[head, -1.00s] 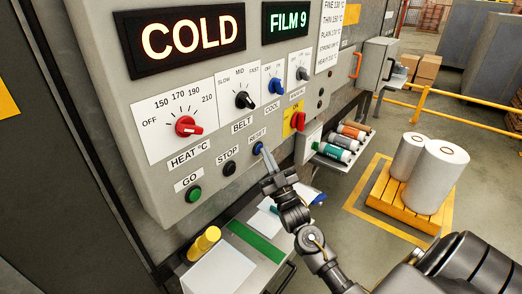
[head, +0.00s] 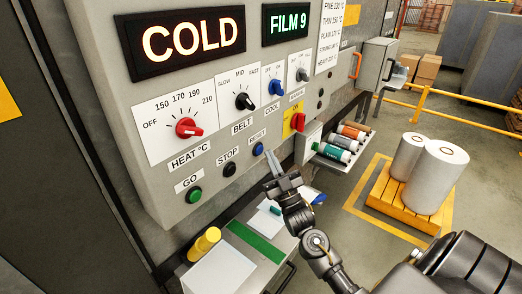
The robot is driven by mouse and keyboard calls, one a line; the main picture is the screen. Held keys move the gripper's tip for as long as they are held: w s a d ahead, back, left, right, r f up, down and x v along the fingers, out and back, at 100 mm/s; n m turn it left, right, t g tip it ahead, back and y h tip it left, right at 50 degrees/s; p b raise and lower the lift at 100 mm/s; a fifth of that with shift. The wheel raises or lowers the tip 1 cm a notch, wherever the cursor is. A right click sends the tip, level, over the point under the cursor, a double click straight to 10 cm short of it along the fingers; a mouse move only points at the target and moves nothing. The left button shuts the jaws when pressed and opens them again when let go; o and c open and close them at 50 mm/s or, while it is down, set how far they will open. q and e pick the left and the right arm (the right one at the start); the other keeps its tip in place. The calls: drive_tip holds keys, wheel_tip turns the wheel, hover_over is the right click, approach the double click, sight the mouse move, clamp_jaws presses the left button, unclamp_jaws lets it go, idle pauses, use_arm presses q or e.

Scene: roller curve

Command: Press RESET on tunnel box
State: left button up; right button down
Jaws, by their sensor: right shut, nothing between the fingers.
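The grey control panel (head: 150,95) fills the left and middle of the head view. Its blue RESET button (head: 258,149) sits under the RESET label, right of the black STOP button (head: 229,169) and the green GO button (head: 194,195). My right gripper (head: 268,153) is shut and empty, its fingertips just right of the RESET button with a small gap in the picture. The displays read COLD (head: 193,37) and FILM 9 (head: 289,27). My left gripper is not in view.
Red, black and blue knobs sit above the buttons, with a red switch on a yellow plate (head: 294,121). Below is a shelf with papers, a green strip (head: 254,241) and a yellow cylinder (head: 204,244). A tray of tubes (head: 340,147) and white rolls on a pallet (head: 402,201) stand right.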

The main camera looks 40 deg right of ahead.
drive_tip(key=shift+s+d+p, duration=0.2)
drive_tip(key=shift+s+d, duration=0.05)
drive_tip(key=shift+s, duration=0.55)
drive_tip(key=shift+s+d+p, duration=0.2)
drive_tip(key=shift+s, duration=0.55)
drive_tip(key=shift+s+d+p, duration=0.2)
drive_tip(key=shift+s+d, duration=0.05)
drive_tip(key=shift+s, duration=0.55)
